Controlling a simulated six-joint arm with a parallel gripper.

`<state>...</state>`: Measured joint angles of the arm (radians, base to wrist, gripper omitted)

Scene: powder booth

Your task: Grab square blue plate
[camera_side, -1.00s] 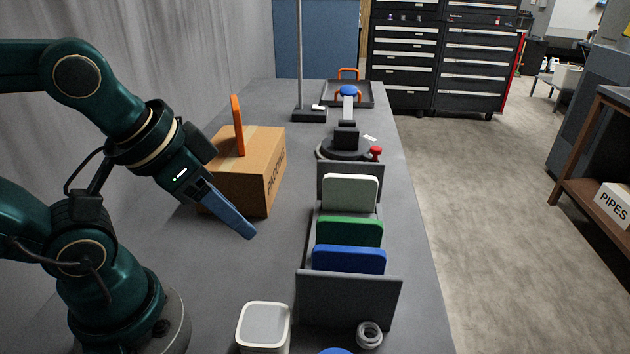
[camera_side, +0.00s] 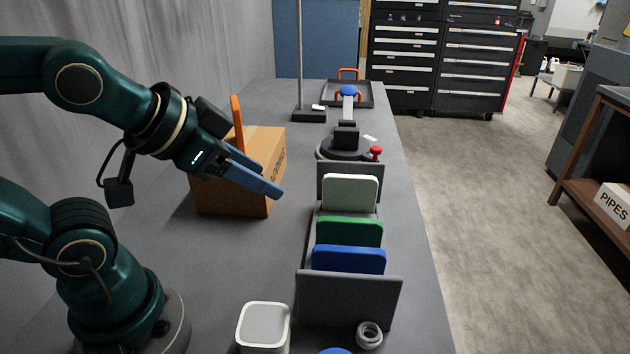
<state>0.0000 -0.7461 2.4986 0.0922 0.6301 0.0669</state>
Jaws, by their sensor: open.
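The square blue plate (camera_side: 349,260) stands upright in a grey rack (camera_side: 348,301), nearest the rack's front wall. Its lower part is hidden by that wall. A green plate (camera_side: 349,231) and a white plate (camera_side: 350,192) stand behind it in the same rack. My gripper (camera_side: 270,185) is open and empty, with blue fingers pointing right and slightly down. It is left of the rack, level with the white plate in the picture, and apart from all the plates.
A cardboard box (camera_side: 225,196) with an orange piece (camera_side: 238,122) on top is behind my gripper. A white square container (camera_side: 263,325) and a grey ring-shaped roll (camera_side: 369,334) are at the front. A dark turntable device (camera_side: 346,147) stands behind the rack.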

